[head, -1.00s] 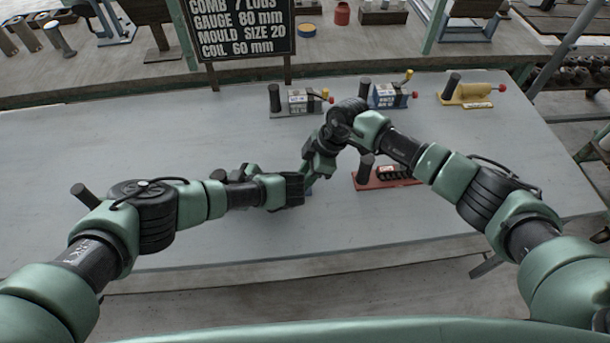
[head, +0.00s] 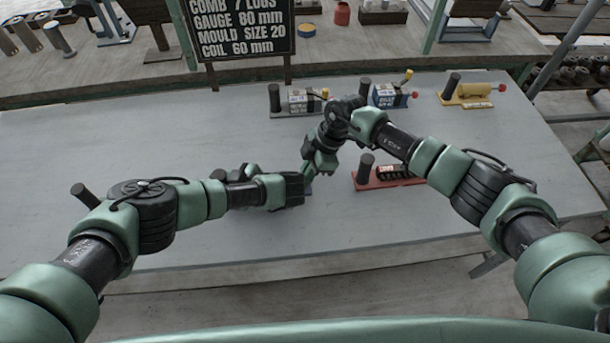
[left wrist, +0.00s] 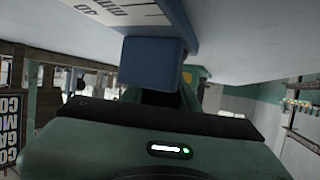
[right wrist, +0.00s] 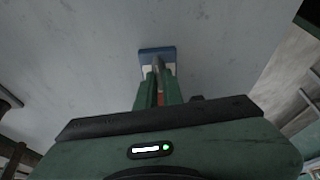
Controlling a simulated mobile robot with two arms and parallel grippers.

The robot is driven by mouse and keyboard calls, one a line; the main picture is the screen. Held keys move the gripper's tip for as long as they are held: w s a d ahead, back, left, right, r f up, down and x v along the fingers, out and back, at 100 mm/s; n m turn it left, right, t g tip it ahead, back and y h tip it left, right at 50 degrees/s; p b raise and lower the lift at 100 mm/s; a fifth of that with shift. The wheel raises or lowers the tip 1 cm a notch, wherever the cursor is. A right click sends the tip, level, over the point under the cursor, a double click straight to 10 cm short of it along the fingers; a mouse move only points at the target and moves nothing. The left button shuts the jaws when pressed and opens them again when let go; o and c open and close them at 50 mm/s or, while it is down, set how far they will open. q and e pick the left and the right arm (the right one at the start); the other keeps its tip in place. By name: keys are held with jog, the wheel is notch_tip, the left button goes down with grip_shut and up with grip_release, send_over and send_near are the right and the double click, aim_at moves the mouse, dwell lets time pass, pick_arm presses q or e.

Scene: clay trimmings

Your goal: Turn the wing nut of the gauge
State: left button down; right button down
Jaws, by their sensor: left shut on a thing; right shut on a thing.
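The gauge (head: 309,190) is nearly hidden in the head view, with a scrap of blue showing between my grippers. In the left wrist view it is a blue block (left wrist: 150,63) with a white millimetre scale (left wrist: 118,10). My left gripper (head: 298,189) is shut on the gauge from the left side. My right gripper (head: 309,172) reaches down from above. In the right wrist view its fingers (right wrist: 158,78) are shut around a narrow grey part above the blue base (right wrist: 150,52), apparently the wing nut; its shape and turn angle are unclear.
A red comb device (head: 390,178) stands right of the grippers. Grey (head: 300,100), blue (head: 390,96) and yellow (head: 468,92) devices stand along the back. A black sign (head: 243,28) reads "GAUGE 80 mm".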

jog(key=n+g, duration=0.1)
jog(key=n, duration=0.2)
jog(key=n+g, duration=0.1)
jog(key=n, duration=0.2)
jog(key=shift+h, duration=0.4)
dwell(0.3)
jog(key=c, duration=1.5)
grip_release()
jog(key=shift+c, duration=0.2)
jog(key=shift+w, duration=0.1)
jog(key=v, duration=1.2)
jog(key=shift+w+a, duration=0.1)
